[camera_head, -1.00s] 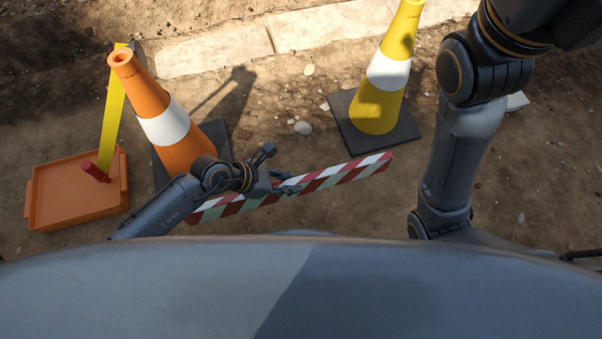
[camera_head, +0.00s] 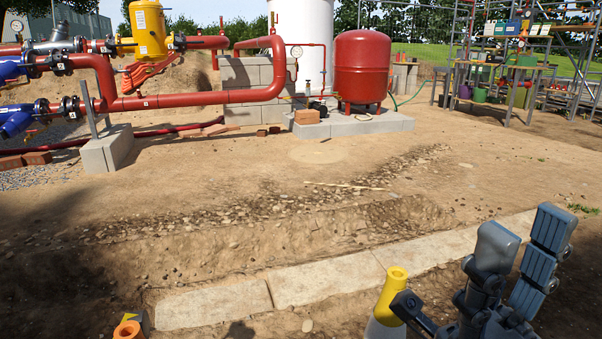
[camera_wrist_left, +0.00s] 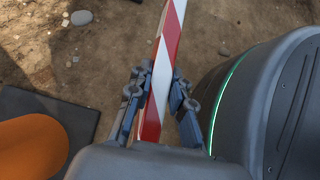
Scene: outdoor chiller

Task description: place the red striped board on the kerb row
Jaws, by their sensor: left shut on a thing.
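The red and white striped board (camera_wrist_left: 170,35) runs lengthwise through the left wrist view. My left gripper (camera_wrist_left: 161,82) is shut on it, one finger on each side. The board's far end runs out of the picture, and the board is not in the head view now. The kerb row (camera_head: 325,278) is a line of pale flat slabs across the lower part of the head view. My right gripper (camera_head: 525,235) is raised at the lower right of the head view, its fingers apart and nothing between them.
A yellow cone (camera_head: 393,290) stands on the near side of the kerb. An orange cone's tip (camera_head: 128,330) shows at lower left; its body is in the left wrist view (camera_wrist_left: 30,150). A stony trench edge (camera_head: 250,240) lies beyond the kerb. Red pipes (camera_head: 190,95) stand far back.

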